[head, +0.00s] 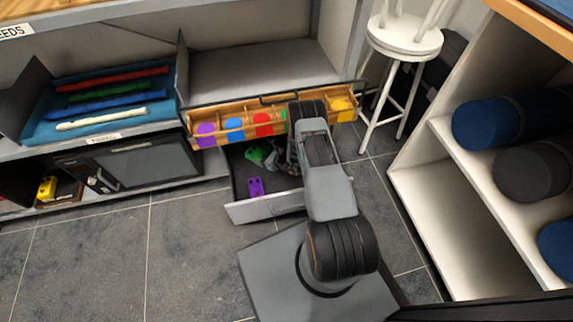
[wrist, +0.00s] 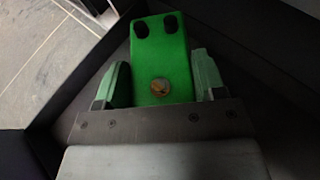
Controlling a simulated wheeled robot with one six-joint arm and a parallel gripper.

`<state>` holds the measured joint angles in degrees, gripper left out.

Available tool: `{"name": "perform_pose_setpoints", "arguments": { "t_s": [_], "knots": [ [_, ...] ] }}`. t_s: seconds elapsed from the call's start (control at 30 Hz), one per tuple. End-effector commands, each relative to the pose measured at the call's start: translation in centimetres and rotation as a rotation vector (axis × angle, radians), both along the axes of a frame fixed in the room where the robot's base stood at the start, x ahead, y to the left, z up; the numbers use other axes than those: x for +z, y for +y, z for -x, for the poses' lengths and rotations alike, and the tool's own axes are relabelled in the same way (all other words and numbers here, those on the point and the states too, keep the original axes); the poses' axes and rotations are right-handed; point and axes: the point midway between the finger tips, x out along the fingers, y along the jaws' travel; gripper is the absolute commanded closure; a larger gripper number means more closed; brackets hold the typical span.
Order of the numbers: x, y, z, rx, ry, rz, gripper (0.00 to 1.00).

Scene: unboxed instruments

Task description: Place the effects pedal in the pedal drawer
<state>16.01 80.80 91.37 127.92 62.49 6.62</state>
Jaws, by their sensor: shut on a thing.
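The effects pedal is a bright green box with two dark knobs and a round metal switch; it fills the middle of the wrist view (wrist: 165,60). My gripper (wrist: 161,66) is shut on it, one finger against each side. In the head view, the green pedal (head: 255,154) shows at my gripper (head: 268,158), inside the outline of the open pedal drawer (head: 266,207). Dark drawer walls surround it in the wrist view. I cannot tell whether the pedal touches the drawer floor. Its underside is hidden.
A purple pedal (head: 255,187) lies near the front of the same drawer. A wooden tray (head: 220,116) with coloured discs juts out above the drawer, under my arm. A white stool (head: 403,40) and a shelf of rolls (head: 440,125) stand right. Floor at left is clear.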

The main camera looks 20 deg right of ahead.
Motion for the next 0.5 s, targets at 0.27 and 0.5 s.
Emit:
{"name": "perform_pose_setpoints", "arguments": {
  "t_s": [0.27, 0.5],
  "knots": [
    [-0.2, -7.8, 1.5, -0.003, -0.004, 0.0, 0.68],
    [-1.1, -11.3, 2.3, 0.005, 0.0, -0.002, 0.68]
  ]
}}
